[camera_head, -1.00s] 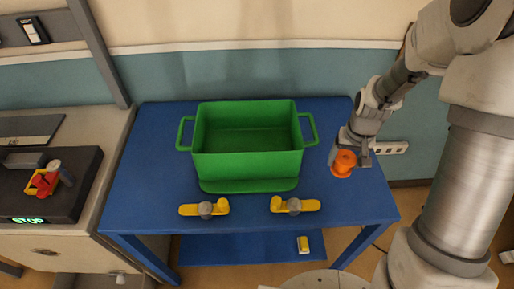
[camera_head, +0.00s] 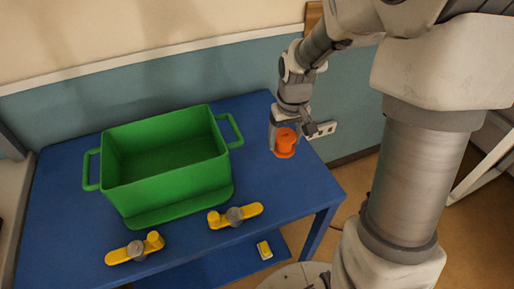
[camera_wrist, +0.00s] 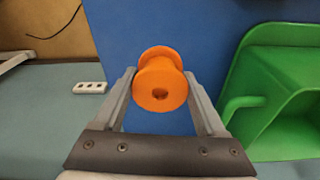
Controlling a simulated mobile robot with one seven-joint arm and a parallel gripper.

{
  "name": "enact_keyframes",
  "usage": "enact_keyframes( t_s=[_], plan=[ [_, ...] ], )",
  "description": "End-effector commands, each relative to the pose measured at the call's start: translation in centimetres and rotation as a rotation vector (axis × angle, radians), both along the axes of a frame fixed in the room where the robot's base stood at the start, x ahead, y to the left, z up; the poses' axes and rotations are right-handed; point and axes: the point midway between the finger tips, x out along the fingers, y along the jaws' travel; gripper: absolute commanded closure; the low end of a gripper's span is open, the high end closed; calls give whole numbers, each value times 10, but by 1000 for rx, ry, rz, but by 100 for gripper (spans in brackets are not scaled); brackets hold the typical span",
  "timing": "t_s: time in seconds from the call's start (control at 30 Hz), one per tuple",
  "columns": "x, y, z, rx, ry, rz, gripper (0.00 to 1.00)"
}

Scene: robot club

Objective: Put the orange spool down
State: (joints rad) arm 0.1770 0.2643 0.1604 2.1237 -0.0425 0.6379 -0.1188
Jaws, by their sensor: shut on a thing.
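The orange spool (camera_head: 286,141) is at the right end of the blue table (camera_head: 60,215), near its edge. My gripper (camera_head: 284,130) is shut on the spool, with a finger on either side of it. In the wrist view the spool (camera_wrist: 160,82) sits between the two fingertips (camera_wrist: 160,85), its flange and centre hole facing the camera. The spool is over the blue tabletop; whether its bottom touches the table I cannot tell.
A green bin (camera_head: 165,190) with side handles stands left of the spool; its handle (camera_wrist: 240,104) is near my right finger in the wrist view. Two yellow-and-grey pieces (camera_head: 135,248) (camera_head: 235,215) lie at the table's front. A small yellow item (camera_head: 264,250) is on the lower shelf. A socket strip (camera_head: 322,130) is on the wall.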

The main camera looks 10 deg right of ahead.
Motion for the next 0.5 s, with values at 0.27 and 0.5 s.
enact_keyframes(
  t_s=[0.27,0.5],
  plan=[
    [46,34,-36,1,1,3,88],
    [60,43,-46,0,-1,-1,88]
  ],
)
